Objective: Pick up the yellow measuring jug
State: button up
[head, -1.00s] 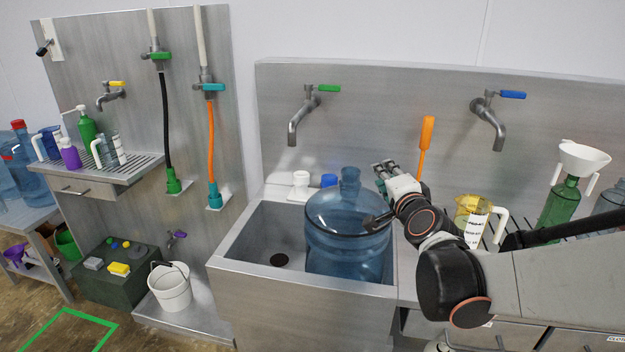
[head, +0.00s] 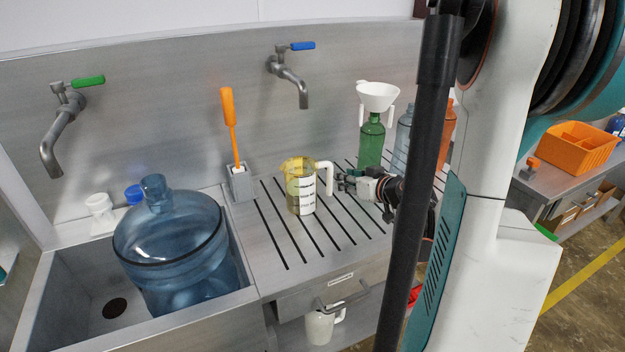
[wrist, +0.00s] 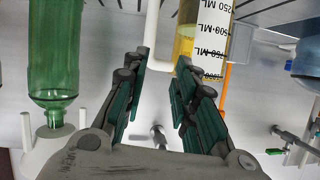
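The yellow measuring jug (head: 300,188) stands upright on the slatted drainboard (head: 272,232), its white handle pointing right. It is see-through with a white marked label. My gripper (head: 343,183) is just right of the handle, with the fingers pointing at it. In the wrist view, which looks upside down, the jug (wrist: 203,35) is beyond the right finger and its handle (wrist: 152,30) lies ahead of the gap between the fingertips (wrist: 160,72). The fingers are apart with nothing between them. I cannot tell whether a fingertip touches the handle.
A green bottle (head: 371,140) with a white funnel (head: 377,96) stands behind my gripper; clear and orange bottles are beside it. An orange-handled brush (head: 229,110) stands in a holder left of the jug. A big blue water bottle (head: 170,245) sits in the sink. The front drainboard is clear.

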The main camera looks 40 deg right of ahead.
aim_at(332, 177)
jog(key=shift+n, duration=0.5)
jog(key=b+x, duration=0.1)
jog(key=x, duration=0.3)
jog(key=d+f+b+x, duration=0.1)
jog(key=b+x, duration=0.1)
jog(key=x, duration=0.2)
jog(key=s+d+b+x, duration=0.1)
jog(key=x, duration=0.4)
jog(key=shift+w+f+b, duration=0.15)
jog(key=shift+f+b, duration=0.15)
jog(key=shift+a+r, duration=0.1)
grip_shut()
